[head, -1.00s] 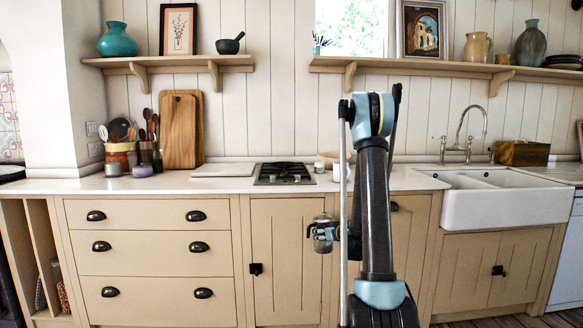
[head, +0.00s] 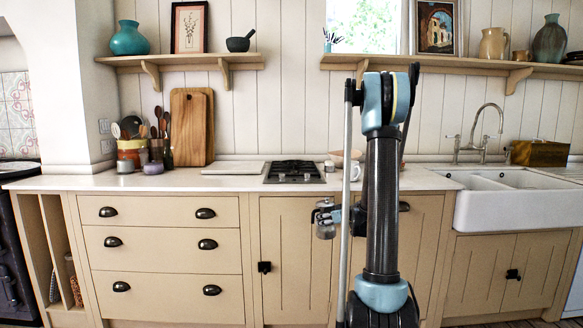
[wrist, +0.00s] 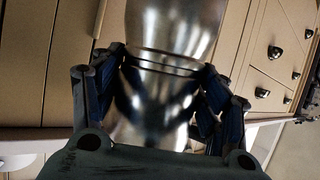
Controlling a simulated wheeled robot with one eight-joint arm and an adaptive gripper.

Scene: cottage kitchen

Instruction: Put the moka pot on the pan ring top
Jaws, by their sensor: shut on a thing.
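A silver metal moka pot (wrist: 158,90) fills the middle of the wrist view, with my gripper's fingers closed on both sides of its narrow waist. In the head view the moka pot (head: 325,218) hangs in front of the cupboard doors, below the counter edge. My gripper (head: 340,217) is partly hidden by the arm there. The pan ring top (head: 294,180) is a small dark hob with a steel front, set in the white counter, above and left of the pot. It looks empty.
A pale board (head: 233,168) lies left of the hob. A white mug (head: 351,173) and a bowl (head: 346,156) stand right of it, partly behind my arm. A white sink (head: 518,204) is farther right. A shelf (head: 182,62) hangs above the counter.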

